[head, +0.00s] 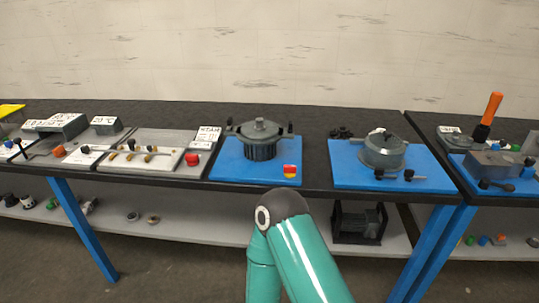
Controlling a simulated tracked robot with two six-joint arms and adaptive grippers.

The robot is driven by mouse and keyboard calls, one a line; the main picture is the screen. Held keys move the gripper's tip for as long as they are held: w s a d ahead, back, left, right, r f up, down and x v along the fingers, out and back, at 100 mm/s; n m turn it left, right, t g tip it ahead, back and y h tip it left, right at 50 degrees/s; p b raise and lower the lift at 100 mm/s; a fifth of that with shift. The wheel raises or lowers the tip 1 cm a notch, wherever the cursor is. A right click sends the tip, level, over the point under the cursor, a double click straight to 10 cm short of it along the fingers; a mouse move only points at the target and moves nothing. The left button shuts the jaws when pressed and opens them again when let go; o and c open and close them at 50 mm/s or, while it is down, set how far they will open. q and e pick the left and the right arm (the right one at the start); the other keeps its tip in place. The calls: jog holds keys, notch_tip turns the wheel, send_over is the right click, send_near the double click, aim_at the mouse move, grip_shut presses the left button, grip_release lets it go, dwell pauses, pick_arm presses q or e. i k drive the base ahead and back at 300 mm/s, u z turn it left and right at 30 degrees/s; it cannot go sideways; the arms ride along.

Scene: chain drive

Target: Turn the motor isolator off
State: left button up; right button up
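A small red and yellow block (290,171) sits at the front right of a blue plate (228,169) on the bench. Its colours look like those of an isolator switch, but it is too small to read its handle position. A dark ribbed round housing (261,139) stands behind it on the same plate. A teal arm of mine rises from the bottom middle, its dark joint just in front of the bench edge. Neither gripper shows in the head view.
A red knob (192,159) sits on a grey panel to the left. A second blue plate (350,176) holds a round grey housing (384,150). An upright orange handle (490,108) stands at the far right. A lower shelf (190,226) holds loose parts.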

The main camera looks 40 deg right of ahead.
aim_at(289, 171)
jog(key=z, duration=0.3)
jog(key=i, duration=1.05)
jog(key=z, duration=0.75)
jog(key=k, duration=0.75)
jog(key=z, duration=0.2)
jog(key=i, duration=0.8)
jog(key=u, duration=0.05)
